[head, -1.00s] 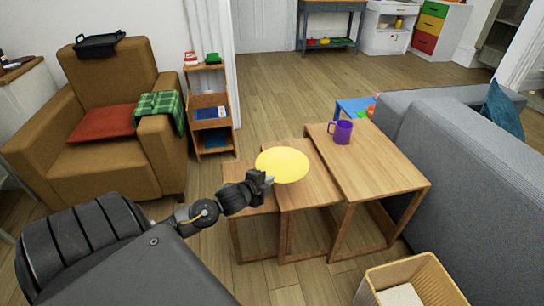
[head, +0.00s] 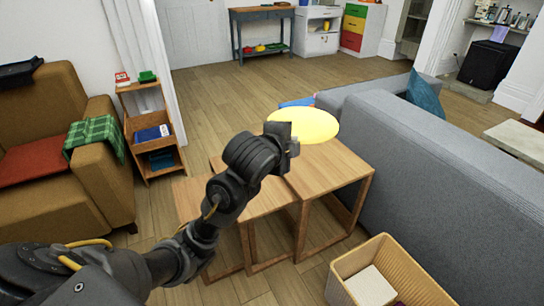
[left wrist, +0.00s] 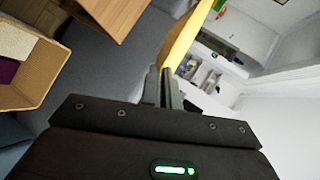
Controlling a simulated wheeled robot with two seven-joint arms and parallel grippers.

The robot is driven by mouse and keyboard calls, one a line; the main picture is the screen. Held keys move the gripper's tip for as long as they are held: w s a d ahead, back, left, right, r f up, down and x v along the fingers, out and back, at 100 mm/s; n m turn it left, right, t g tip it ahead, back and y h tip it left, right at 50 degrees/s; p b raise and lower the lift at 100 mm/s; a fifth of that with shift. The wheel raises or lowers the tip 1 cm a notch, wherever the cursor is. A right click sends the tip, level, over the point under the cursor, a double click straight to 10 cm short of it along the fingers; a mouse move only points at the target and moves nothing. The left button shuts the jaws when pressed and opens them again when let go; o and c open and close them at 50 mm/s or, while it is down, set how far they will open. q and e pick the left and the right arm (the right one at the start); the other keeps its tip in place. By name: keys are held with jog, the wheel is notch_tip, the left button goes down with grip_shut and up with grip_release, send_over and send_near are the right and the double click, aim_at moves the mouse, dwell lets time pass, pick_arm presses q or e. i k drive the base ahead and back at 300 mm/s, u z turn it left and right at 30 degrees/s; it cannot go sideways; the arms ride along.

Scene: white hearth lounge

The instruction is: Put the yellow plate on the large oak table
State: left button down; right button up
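The yellow plate (head: 308,124) is held up above the nested oak tables, seen as a flat disc in the head view. My left gripper (head: 293,148) is shut on its near rim. In the left wrist view the plate (left wrist: 180,38) shows almost edge-on between the fingers (left wrist: 162,88). The large oak table (head: 338,170) is the rightmost and tallest of the nest, beside the grey sofa; the plate covers its far part. The purple mug is not visible now. My right gripper is not in view.
The smaller oak tables (head: 262,202) stand left of the large one. The grey sofa (head: 440,180) borders it on the right. A wicker basket (head: 412,288) stands on the floor in front. The near part of the large table's top is bare.

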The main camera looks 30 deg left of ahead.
aim_at(311, 161)
jog(key=z, duration=3)
jog(key=k, duration=1.85)
jog(key=u, duration=1.75)
